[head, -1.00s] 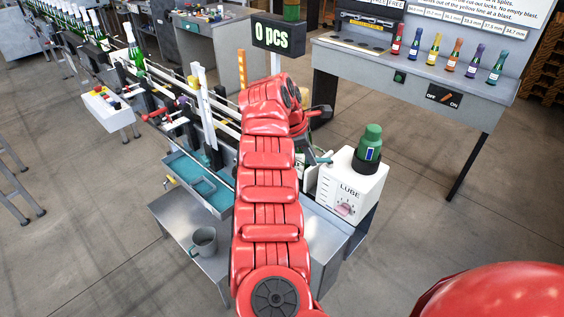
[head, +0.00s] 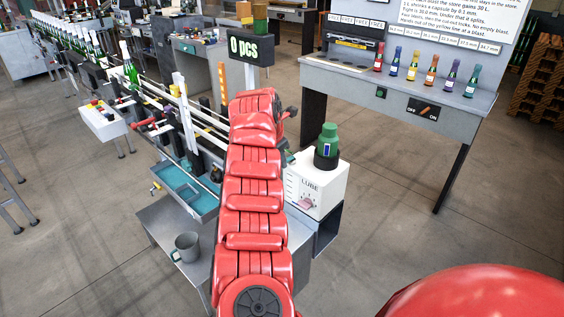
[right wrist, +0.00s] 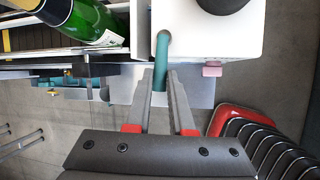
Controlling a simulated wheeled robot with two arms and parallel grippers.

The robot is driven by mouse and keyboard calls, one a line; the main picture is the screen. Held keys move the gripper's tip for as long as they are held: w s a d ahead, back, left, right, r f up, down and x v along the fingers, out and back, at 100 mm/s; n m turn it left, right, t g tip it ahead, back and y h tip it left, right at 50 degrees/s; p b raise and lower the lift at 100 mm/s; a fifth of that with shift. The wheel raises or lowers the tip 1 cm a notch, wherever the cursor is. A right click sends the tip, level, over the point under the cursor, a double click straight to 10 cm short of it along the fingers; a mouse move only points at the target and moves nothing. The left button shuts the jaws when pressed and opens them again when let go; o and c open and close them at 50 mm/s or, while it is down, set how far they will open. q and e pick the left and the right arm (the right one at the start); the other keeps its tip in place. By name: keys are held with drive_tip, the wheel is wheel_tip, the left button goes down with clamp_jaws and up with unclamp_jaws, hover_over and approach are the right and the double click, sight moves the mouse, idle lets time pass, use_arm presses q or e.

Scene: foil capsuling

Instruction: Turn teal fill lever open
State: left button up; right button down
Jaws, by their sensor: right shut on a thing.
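The teal fill lever (right wrist: 162,52) shows in the right wrist view as a short teal bar against the white lube box (right wrist: 220,35). My right gripper (right wrist: 160,78) is shut on the lever, with its free end between the two grey fingertips. In the head view, my red arm runs up the middle and hides the gripper and most of the lever. My left gripper is not in view.
A grey mug (head: 187,247) stands on the metal table left of my arm. The capsule bench (head: 395,95) with several small coloured bottles is at the back right. Floor between is clear.

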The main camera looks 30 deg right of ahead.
drive_tip(key=shift+s, duration=0.1)
idle(0.4)
drive_tip(key=c, duration=0.8)
unclamp_jaws()
drive_tip(key=shift+a+r+b, duration=0.15)
drive_tip(key=shift+r+b, duration=0.2)
drive_tip(key=shift+r, duration=0.2)
drive_tip(key=v, duration=1.6)
drive_tip(key=shift+s+p, duration=0.25)
drive_tip(key=shift+p, duration=0.15)
